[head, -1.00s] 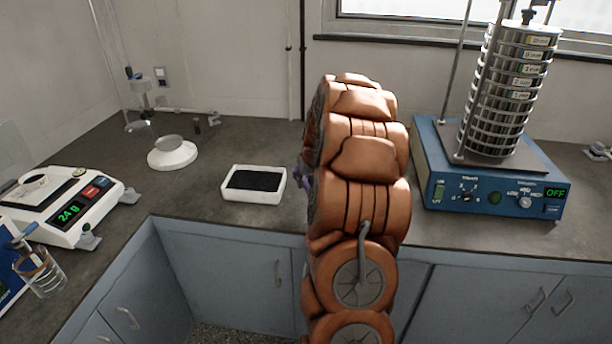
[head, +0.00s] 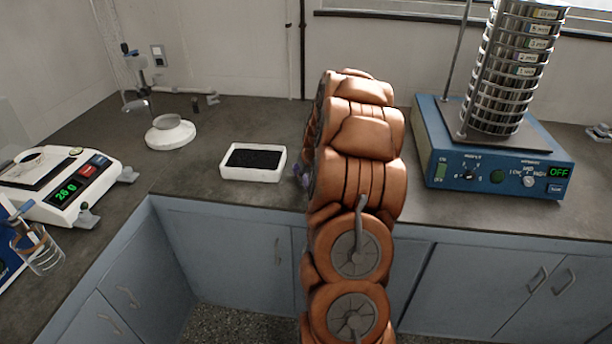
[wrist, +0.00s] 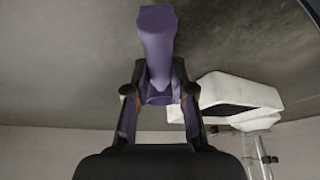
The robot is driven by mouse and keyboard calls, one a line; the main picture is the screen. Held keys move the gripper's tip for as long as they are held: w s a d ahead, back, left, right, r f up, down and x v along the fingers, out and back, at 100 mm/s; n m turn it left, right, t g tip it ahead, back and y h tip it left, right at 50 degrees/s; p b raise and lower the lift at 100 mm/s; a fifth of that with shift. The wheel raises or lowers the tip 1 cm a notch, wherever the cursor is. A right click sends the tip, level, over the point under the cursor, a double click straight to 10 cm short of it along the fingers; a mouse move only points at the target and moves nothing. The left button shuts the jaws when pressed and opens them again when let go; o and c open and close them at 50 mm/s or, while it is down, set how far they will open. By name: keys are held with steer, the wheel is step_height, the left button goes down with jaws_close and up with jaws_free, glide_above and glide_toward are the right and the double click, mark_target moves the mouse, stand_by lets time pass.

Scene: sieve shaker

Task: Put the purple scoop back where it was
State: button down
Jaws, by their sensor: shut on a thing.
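The purple scoop (wrist: 158,40) is between the two dark fingers of my gripper (wrist: 158,78) in the wrist view. Its thick purple end points toward the top of that picture, over the grey bench. My gripper is shut on it. In the head view my arm hides most of the gripper and scoop; only a small purple bit shows at the arm's left edge, just right of the white tray (head: 252,174). This tray of dark grains also shows in the wrist view (wrist: 240,112), to the right of the fingers.
A balance (head: 52,203) with a lit display and a glass beaker (head: 40,254) are at left. A white round stand (head: 170,135) is behind the tray. The blue sieve shaker (head: 480,172), its display reading OFF, is at right. Bare bench (head: 200,185) lies left of the tray.

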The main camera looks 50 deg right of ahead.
steer(key=shift+f, duration=0.2)
steer(key=c, duration=0.9)
jaws_free()
steer(key=shift+r, duration=0.15)
steer(key=v, duration=1.1)
steer(key=shift+s+r, duration=0.25)
steer(key=shift+r, duration=0.05)
steer(key=shift+a, duration=0.1)
